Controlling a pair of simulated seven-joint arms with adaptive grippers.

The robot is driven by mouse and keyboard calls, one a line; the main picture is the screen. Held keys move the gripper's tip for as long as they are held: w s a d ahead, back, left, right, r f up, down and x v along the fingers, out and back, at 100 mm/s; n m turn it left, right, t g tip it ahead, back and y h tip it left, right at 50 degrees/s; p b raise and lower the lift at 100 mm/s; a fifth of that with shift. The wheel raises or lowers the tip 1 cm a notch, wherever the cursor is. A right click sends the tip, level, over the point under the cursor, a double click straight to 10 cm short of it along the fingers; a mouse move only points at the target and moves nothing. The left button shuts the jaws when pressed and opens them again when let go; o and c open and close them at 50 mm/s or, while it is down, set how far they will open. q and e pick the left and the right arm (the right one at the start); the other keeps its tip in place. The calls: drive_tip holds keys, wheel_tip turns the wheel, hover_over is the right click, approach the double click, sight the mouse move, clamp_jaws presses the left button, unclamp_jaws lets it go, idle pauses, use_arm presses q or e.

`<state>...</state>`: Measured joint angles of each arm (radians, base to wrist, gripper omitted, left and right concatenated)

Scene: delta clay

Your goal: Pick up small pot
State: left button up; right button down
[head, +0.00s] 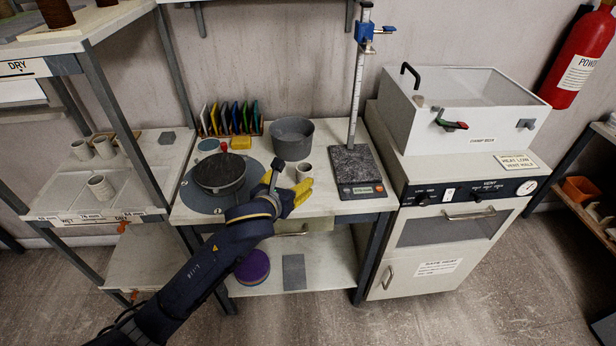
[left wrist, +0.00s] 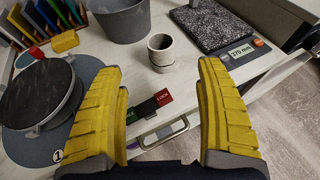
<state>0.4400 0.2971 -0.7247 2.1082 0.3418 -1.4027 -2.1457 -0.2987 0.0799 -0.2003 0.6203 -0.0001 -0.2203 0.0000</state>
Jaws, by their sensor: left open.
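The small pot (head: 303,172) is a pale grey, open-topped cup standing upright on the white bench, just in front of the grey bucket. It also shows in the left wrist view (left wrist: 161,52), ahead of my fingers and between their lines. My left gripper (head: 290,192) has yellow ridged fingers and is open and empty. In the left wrist view its fingers (left wrist: 162,88) are spread wide, with the pot beyond their tips and not touched. My right gripper is not in view.
A dark turntable (head: 219,172) is left of the pot and a grey bucket (head: 291,138) behind it. Right of the pot stands a height gauge with a dark stone base (head: 352,166).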

sight(307, 167)
use_arm(q)
drive_tip(key=shift+f+x, duration=0.15)
drive_tip(key=shift+x, duration=3.3)
drive_tip(key=shift+f+x, duration=0.1)
drive_tip(key=shift+x, duration=3.35)
drive_tip(key=shift+s, duration=0.15)
drive_tip(key=shift+c, duration=0.2)
drive_tip(key=c, duration=1.3)
